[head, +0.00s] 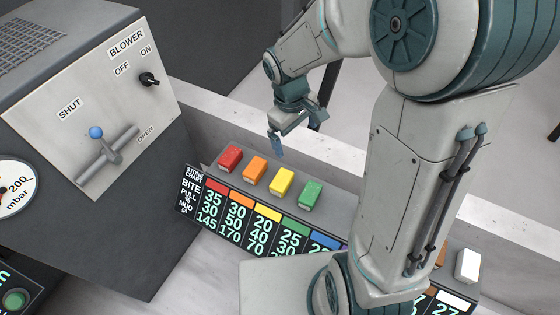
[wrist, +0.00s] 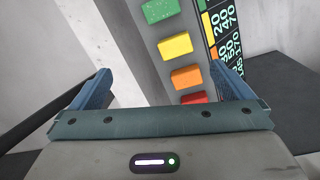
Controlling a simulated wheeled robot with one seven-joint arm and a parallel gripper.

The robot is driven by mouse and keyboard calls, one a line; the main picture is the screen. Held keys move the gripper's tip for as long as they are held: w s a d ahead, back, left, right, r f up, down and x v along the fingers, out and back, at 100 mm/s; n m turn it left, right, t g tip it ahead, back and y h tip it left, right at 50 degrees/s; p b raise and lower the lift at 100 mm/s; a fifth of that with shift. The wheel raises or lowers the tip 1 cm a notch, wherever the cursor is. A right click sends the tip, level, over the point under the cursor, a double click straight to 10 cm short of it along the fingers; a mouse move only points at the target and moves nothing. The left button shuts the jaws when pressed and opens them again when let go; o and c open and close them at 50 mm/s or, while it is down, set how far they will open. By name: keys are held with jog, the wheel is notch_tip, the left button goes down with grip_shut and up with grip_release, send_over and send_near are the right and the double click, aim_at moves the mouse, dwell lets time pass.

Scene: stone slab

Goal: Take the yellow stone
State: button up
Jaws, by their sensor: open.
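The yellow stone (head: 281,182) is a small block in a row on a ledge, between an orange stone (head: 255,169) and a green stone (head: 311,194). In the wrist view the yellow stone (wrist: 175,47) lies ahead of the open jaws, with the orange stone (wrist: 186,78) nearer and the green stone (wrist: 161,10) farther. My gripper (head: 294,133) is open and empty, above and behind the row in the head view. It is apart from all the stones. In the wrist view its two blue fingers (wrist: 161,86) stand wide apart.
A red stone (head: 230,158) is at the row's left end and a white stone (head: 467,265) at the far right. A stone chart (head: 255,215) fronts the row. A blower panel (head: 95,110) stands left. My arm hides the row's middle right.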

jog(key=w+a+f+n+g+b, duration=0.1)
jog(key=w+a+f+n+b, duration=0.1)
jog(key=f, duration=0.4)
jog(key=w+a+f+n+b, duration=0.1)
jog(key=w+a+f, duration=0.15)
jog(key=f, duration=0.35)
jog(key=b, duration=0.2)
send_over(282, 179)
jog(key=shift+n, duration=0.3)
jog(key=f, duration=0.7)
jog(key=shift+w+a+f, duration=0.1)
jog(key=shift+a+f, duration=0.25)
jog(key=shift+a, duration=0.05)
jog(key=shift+d+f+b, duration=0.2)
jog(key=shift+f+b, duration=0.1)
jog(key=shift+f, duration=1.2)
jog(key=shift+d+f+b, duration=0.15)
jog(key=shift+f+b, duration=0.15)
jog(key=shift+f, duration=1.15)
jog(key=shift+r, duration=0.1)
jog(key=c, duration=1.1)
